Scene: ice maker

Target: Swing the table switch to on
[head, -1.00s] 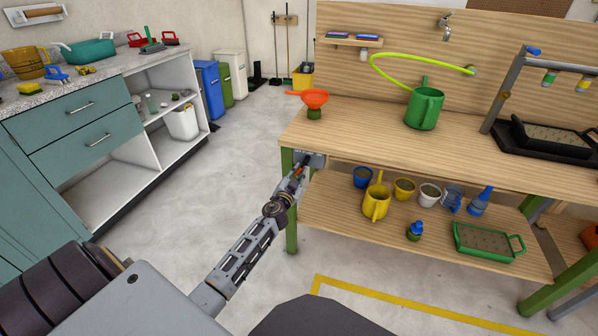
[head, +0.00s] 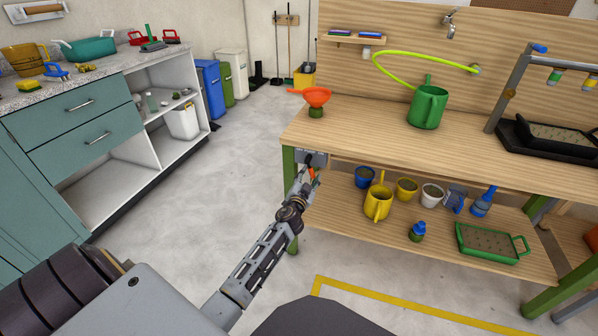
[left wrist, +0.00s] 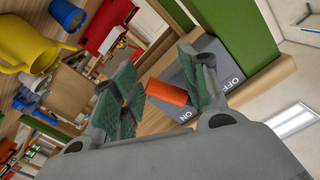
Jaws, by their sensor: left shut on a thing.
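The table switch is a grey box (head: 313,159) under the front left corner of the wooden workbench, with an orange lever (head: 312,174). In the left wrist view its grey plate (left wrist: 218,62) carries the words OFF and ON, and the orange lever (left wrist: 166,92) shows between my fingers, close to the ON word. My left gripper (head: 307,177) is at the lever, just below the box. In the left wrist view, its green-padded fingers (left wrist: 163,88) are on either side of the lever and shut on it. The exact lever angle is hard to tell. My right gripper is out of view.
A green table leg (head: 290,190) stands close behind my left arm. Open floor lies to the left.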

